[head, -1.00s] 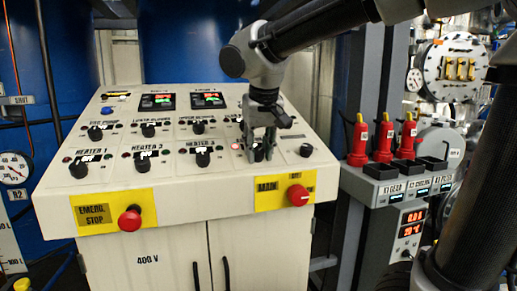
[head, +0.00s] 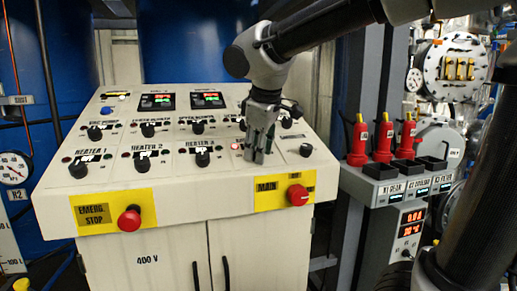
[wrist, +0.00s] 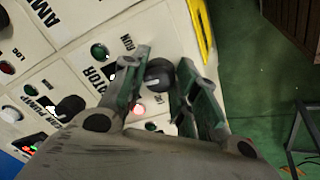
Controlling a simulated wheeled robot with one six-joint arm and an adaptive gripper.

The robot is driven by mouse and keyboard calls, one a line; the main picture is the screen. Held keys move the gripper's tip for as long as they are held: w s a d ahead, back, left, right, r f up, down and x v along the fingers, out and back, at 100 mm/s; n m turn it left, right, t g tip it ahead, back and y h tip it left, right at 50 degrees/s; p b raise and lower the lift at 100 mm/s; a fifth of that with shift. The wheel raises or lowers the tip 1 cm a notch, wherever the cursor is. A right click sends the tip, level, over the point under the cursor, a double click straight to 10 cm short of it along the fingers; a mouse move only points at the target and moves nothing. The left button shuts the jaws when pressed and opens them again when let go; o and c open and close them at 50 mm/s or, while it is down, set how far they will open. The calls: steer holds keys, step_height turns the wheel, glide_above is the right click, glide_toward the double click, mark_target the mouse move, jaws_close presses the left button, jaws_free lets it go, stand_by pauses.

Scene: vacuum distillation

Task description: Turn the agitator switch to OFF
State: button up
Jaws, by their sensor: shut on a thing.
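The agitator switch (wrist: 158,73) is a dark round knob with a light mark, seen between my fingers in the wrist view. Its label is partly covered by a finger; "TOR" and "RUN" can be read. A red lamp (wrist: 138,109) beside it glows, and a green lamp near "RUN" looks dark. My gripper (head: 255,158) is at the sloped panel, right of the Heater 3 knob, with its fingers around the switch; it also shows in the wrist view (wrist: 160,85). In the head view the fingers hide the knob.
Other knobs stand close by, such as the Heater 3 knob (head: 203,158) and a knob at right (head: 306,150). Below are the red emergency stop (head: 130,219) and the red main switch (head: 298,195).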

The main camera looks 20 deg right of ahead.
steer(key=shift+n, duration=0.6)
steer(key=o, duration=1)
steer(key=shift+r, duration=0.1)
steer(key=v, duration=1.2)
steer(key=shift+d, duration=0.1)
